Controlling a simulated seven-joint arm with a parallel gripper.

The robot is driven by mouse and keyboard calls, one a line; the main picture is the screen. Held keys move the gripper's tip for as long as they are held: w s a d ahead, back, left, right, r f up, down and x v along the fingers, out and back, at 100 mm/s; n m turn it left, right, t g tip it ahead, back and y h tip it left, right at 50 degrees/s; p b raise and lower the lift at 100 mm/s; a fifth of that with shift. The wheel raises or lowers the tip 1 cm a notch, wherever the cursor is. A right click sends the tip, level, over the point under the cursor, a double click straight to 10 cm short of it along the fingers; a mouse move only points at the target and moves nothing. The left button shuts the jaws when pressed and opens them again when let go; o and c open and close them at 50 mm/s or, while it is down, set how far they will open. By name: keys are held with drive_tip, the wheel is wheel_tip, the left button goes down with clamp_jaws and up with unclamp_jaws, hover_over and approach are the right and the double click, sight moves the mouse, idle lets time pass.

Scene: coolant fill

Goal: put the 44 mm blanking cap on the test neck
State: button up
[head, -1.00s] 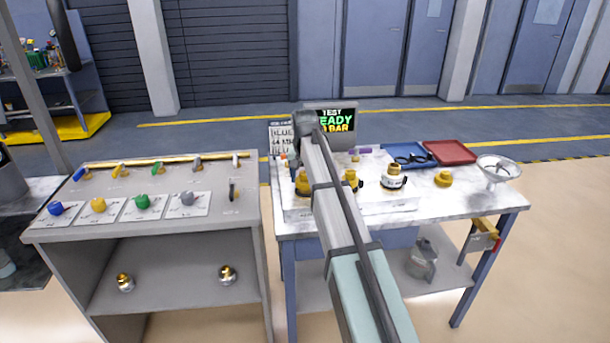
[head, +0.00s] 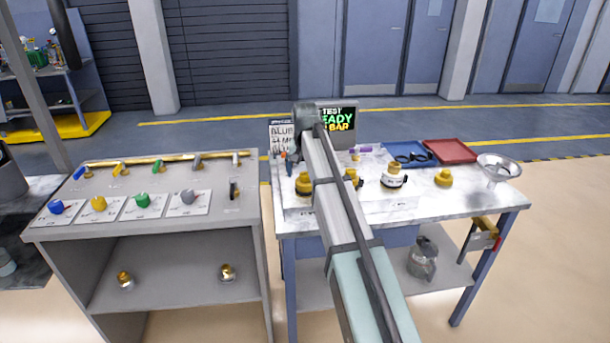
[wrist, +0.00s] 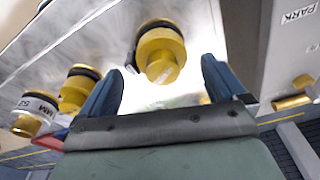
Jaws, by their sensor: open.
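My gripper (wrist: 160,76) is open and empty. In the wrist view its dark blue fingers stand on either side of the lower end of a yellow-brass fitting (wrist: 162,50) with a black ring, apart from it. In the head view this seems to be the leftmost brass piece (head: 304,184). Beside it are another brass piece (head: 352,178), also in the wrist view (wrist: 76,88), and a white-collared one (head: 394,177) whose label seems to read 52 MM (wrist: 34,113). A plain brass piece (head: 443,178) stands further right. No 44 mm mark is legible; I cannot tell which is the test neck.
A blue tray (head: 414,153), a red tray (head: 450,151) and a funnel (head: 500,170) are at the back right. A valve console (head: 150,190) with coloured knobs stands left of the table.

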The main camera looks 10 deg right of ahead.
sight(304, 184)
wheel_tip(304, 184, up, 12)
drive_tip(key=s, duration=0.1)
drive_tip(key=shift+s+a, duration=0.3)
drive_tip(key=shift+a, duration=0.1)
drive_tip(key=s+d+f+g, duration=0.1)
drive_tip(key=s+f+g, duration=0.1)
drive_tip(key=s+f, duration=1.05)
drive_tip(key=s+d+f+g+y, duration=0.15)
drive_tip(key=s+f, duration=0.35)
drive_tip(key=f, duration=1.5)
drive_tip(key=s+d+f+g+h, duration=0.1)
drive_tip(key=s+d+f, duration=0.1)
drive_tip(key=s+f, duration=1.05)
drive_tip(key=s+f+n+g, duration=0.3)
drive_tip(key=s+f+g, duration=0.1)
drive_tip(key=s+f, duration=1.9)
drive_tip(key=s, duration=0.4)
drive_tip(key=shift+d+f, duration=0.15)
drive_tip(key=shift+f, duration=0.05)
